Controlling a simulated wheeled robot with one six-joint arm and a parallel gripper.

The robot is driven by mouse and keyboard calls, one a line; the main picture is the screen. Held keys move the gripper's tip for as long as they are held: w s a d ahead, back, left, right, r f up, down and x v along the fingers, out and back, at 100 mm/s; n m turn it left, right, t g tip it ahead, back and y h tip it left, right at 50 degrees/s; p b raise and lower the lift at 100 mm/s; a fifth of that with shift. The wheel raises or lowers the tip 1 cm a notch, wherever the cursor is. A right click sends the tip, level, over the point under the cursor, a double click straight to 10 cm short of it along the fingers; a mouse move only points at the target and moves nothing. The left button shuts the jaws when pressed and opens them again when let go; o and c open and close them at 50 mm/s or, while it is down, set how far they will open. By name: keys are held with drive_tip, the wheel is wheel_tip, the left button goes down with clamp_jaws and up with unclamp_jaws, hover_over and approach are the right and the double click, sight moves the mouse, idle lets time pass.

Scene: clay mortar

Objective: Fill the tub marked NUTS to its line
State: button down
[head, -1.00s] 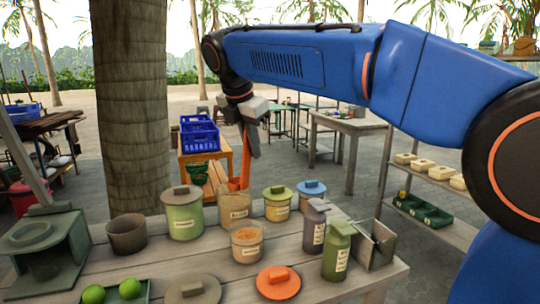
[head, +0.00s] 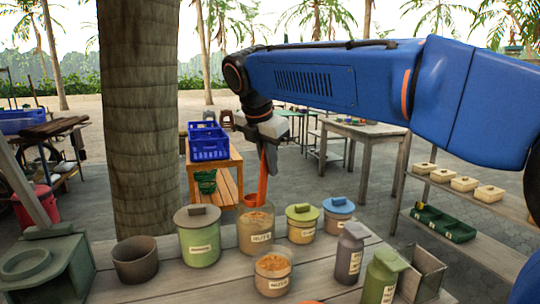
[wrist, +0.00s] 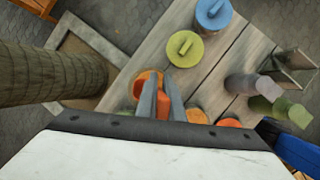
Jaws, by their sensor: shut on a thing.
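My gripper (head: 270,165) is shut on the handle of an orange scoop (head: 263,178), which hangs down with its bowl at the mouth of the back clear tub (head: 257,238). That tub is uncovered, holds orange-brown contents, and its label seems to read NUTS. A smaller clear tub (head: 272,276) in front also holds orange-brown contents; its label is not clearly legible. In the wrist view the scoop (wrist: 150,80) shows between and beyond the fingers (wrist: 162,100). I cannot tell how full the scoop is, and no fill line is clear.
A green canister (head: 198,240) stands left of the back tub. A yellow-lidded jar (head: 303,226) and a blue-lidded jar (head: 338,216) stand right. Grey (head: 349,255) and green bottles (head: 381,278) are at front right, a brown pot (head: 135,262) at left. A tree trunk (head: 140,120) rises behind.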

wheel_tip(320, 180, down, 8)
drive_tip(key=shift+r, duration=0.15)
idle(0.5)
drive_tip(key=shift+r, duration=0.1)
idle(0.7)
wheel_tip(320, 180, up, 11)
idle(0.9)
idle(0.4)
